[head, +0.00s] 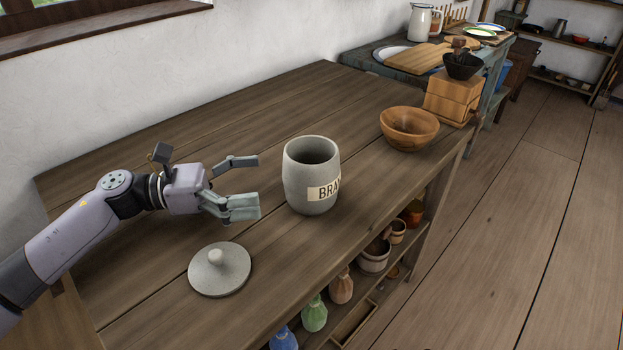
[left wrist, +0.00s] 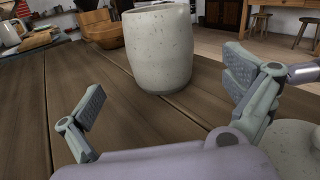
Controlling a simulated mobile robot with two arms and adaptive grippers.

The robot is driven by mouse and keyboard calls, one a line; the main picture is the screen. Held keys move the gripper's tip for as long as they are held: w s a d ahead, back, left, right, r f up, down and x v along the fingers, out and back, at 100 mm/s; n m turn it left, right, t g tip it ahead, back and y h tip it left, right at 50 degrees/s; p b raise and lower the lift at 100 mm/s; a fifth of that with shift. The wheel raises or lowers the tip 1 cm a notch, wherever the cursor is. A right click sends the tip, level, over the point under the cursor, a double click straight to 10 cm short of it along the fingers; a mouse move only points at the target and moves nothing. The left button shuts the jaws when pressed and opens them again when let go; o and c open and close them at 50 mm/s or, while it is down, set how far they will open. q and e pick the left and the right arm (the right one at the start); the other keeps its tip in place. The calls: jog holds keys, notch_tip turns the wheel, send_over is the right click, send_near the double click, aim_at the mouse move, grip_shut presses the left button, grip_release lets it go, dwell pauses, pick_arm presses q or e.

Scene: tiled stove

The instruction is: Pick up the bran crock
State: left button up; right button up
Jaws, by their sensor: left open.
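The bran crock (head: 311,180) is a speckled grey-white stone jar with a label reading "BRA…". It stands upright and open-topped on the wooden table, and its lid (head: 220,270) lies on the table nearer to me. My left gripper (head: 250,182) is open and empty just left of the crock, with its fingers pointing at it and a gap between. In the left wrist view the crock (left wrist: 158,50) stands ahead, beyond the two spread fingers (left wrist: 160,95). The lid (left wrist: 297,145) shows at the right edge there. My right gripper is not in view.
The tabletop (head: 235,122) behind the gripper is clear.

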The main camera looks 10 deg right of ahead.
aim_at(311, 173)
pick_arm(q)
jog(key=d, duration=1)
jog(key=shift+s+r, duration=0.15)
jog(key=shift+s, duration=0.15)
jog(key=shift+a, duration=0.1)
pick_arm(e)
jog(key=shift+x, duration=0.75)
pick_arm(q)
jog(key=shift+c, duration=0.5)
jog(key=c, duration=0.5)
jog(key=shift+r, duration=0.1)
jog(key=c, duration=1.1)
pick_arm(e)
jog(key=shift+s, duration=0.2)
